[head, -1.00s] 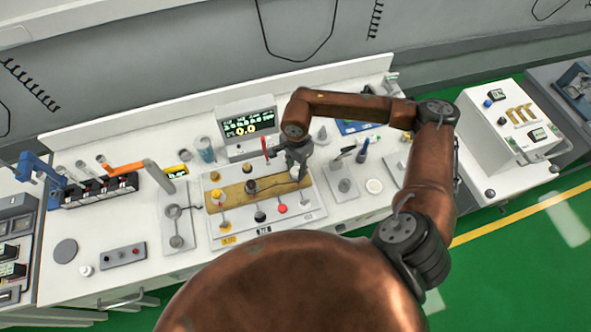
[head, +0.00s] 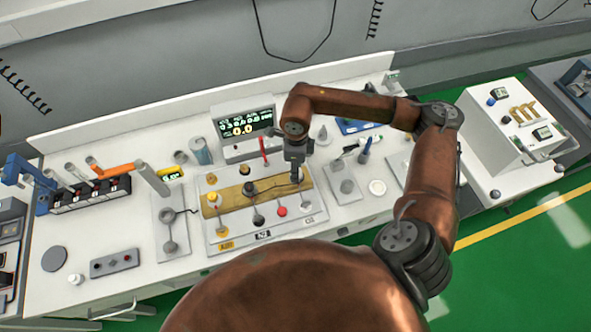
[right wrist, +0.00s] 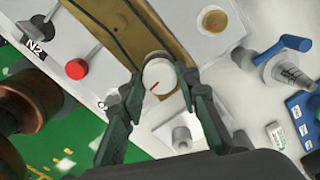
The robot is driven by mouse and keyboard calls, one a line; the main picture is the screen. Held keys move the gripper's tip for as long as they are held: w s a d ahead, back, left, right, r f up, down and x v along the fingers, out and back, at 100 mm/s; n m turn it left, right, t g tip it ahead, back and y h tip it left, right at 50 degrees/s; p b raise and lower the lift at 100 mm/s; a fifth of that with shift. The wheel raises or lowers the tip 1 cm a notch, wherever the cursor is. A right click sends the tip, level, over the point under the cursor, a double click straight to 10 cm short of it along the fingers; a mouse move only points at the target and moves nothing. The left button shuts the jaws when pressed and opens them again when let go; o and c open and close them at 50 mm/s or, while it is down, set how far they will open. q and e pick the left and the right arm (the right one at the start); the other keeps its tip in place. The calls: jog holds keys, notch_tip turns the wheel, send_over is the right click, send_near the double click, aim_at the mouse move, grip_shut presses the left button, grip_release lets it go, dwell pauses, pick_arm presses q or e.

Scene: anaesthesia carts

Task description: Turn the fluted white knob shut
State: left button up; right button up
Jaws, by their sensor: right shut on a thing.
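The white knob (right wrist: 159,74) with a red pointer line sits at the end of the gold strip (right wrist: 118,28) in the right wrist view. Its pointer slants to the lower left there. My right gripper (right wrist: 157,82) has a finger on either side of the knob and is shut on it. In the head view my right gripper (head: 296,178) is over the right end of the gold strip (head: 232,198) and hides the knob. Fluting is too small to make out. My left gripper is not in view.
A grey block (head: 345,187) is close on the right.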

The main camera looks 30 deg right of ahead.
jog(key=shift+m, duration=0.9)
jog(key=o, duration=1.2)
jog(key=shift+c, duration=0.2)
notch_tip(320, 180, up, 12)
